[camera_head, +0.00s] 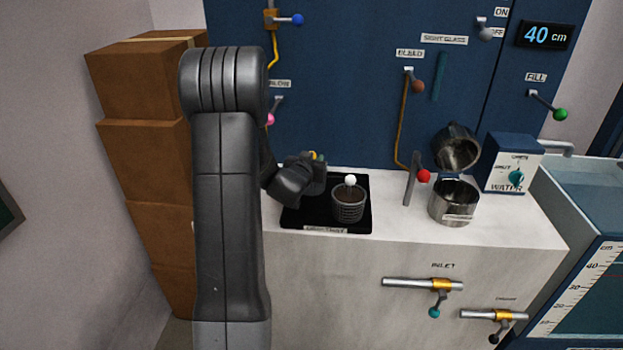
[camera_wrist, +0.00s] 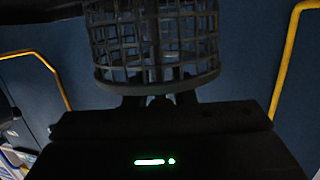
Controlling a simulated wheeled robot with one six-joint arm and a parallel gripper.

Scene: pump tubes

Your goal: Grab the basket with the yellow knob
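A small yellow knob (camera_head: 313,155) shows just above my gripper (camera_head: 314,178) in the head view. My gripper hides most of what is below that knob. In the wrist view a round wire-mesh basket (camera_wrist: 155,42) fills the top middle, right at the ends of my dark fingers (camera_wrist: 158,100). The fingers look spread apart near the basket's rim. I cannot tell whether they touch or grip it. A second basket (camera_head: 348,204), grey mesh with dark contents and a white knob (camera_head: 350,180), stands upright on the black tray (camera_head: 290,219), to the right of my gripper.
A water box (camera_head: 512,165) is further right. The blue panel (camera_head: 340,100) closes the back. Brown boxes (camera_head: 145,80) stack at left.

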